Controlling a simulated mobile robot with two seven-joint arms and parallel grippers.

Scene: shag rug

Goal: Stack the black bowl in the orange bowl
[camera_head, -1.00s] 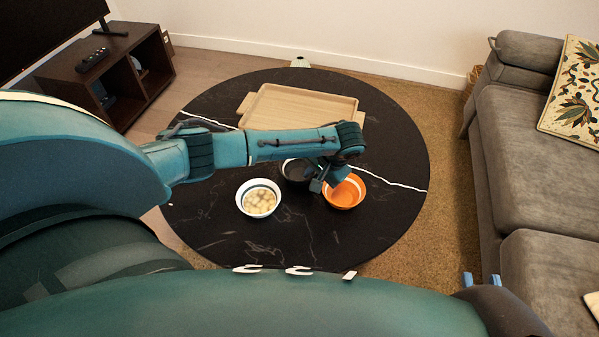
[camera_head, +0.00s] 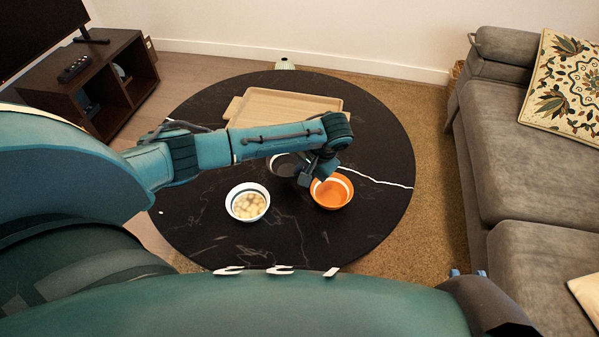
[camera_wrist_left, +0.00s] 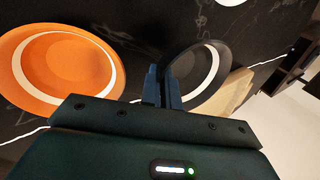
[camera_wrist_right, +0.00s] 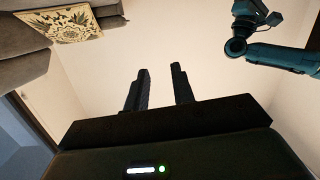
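The black bowl (camera_head: 281,166) is on or just above the round table, partly hidden behind my left arm. The orange bowl (camera_head: 331,191), with a white band inside, sits empty to its right and nearer. My left gripper (camera_head: 304,181) reaches down at the black bowl's near right side. In the left wrist view its fingers (camera_wrist_left: 163,85) are close together with the rim of the black bowl (camera_wrist_left: 205,75) between them. The orange bowl (camera_wrist_left: 65,65) is apart at left there. My right gripper (camera_wrist_right: 160,85) is open and empty, away from the table.
A white bowl with pale round pieces (camera_head: 248,203) stands left of the orange bowl. A wooden tray (camera_head: 322,103) lies at the table's back. The black table (camera_head: 375,215) is clear at right. A grey sofa (camera_head: 500,150) stands at right.

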